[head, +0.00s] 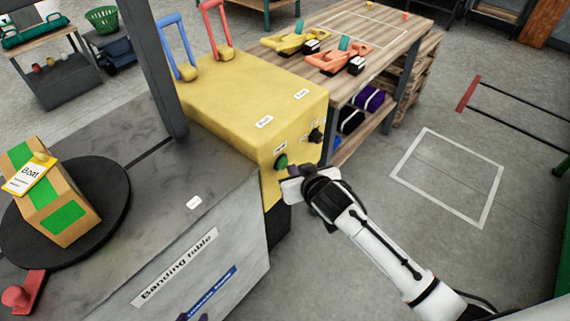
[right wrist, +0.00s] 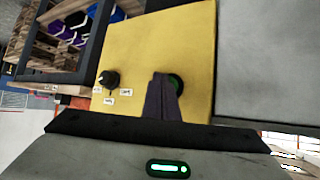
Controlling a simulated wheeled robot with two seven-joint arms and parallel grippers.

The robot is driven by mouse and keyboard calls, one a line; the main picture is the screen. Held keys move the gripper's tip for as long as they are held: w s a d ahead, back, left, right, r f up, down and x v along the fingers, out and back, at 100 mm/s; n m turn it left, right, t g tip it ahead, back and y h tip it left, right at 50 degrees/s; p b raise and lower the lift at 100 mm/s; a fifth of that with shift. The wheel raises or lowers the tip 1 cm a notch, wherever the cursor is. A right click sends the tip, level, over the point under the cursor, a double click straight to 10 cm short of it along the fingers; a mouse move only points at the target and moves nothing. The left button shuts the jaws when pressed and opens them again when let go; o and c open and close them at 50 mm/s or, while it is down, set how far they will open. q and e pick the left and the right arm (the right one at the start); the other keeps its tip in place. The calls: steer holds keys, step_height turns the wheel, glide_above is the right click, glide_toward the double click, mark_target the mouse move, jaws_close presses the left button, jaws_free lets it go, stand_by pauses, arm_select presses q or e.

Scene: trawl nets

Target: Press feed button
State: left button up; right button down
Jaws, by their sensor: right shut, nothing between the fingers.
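The green feed button (head: 281,162) is on the front face of the yellow machine (head: 240,100), under a small label. My right gripper (head: 285,172) is shut and empty, with its fingertips right at the button. In the right wrist view, the shut purple fingers (right wrist: 161,80) cover part of the green button (right wrist: 177,84). I cannot tell whether they touch it. Purple tips of my left gripper (head: 196,317) just show at the bottom edge of the head view, over the banding table; most of it is out of frame.
A black knob (head: 316,134) sits right of the button. The grey banding table (head: 120,235) holds a turntable (head: 118,200) with a cardboard box (head: 52,195) and a red handle (head: 22,292). A wooden workbench (head: 385,35) stands behind.

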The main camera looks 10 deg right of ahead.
steer(key=shift+w+a, duration=0.3)
steer(key=shift+w, duration=0.15)
stand_by(0.7)
steer(key=shift+s+r, duration=0.1)
steer(key=shift+s+d+p, duration=0.55)
steer(key=shift+s+p, duration=0.1)
steer(key=shift+s, duration=0.1)
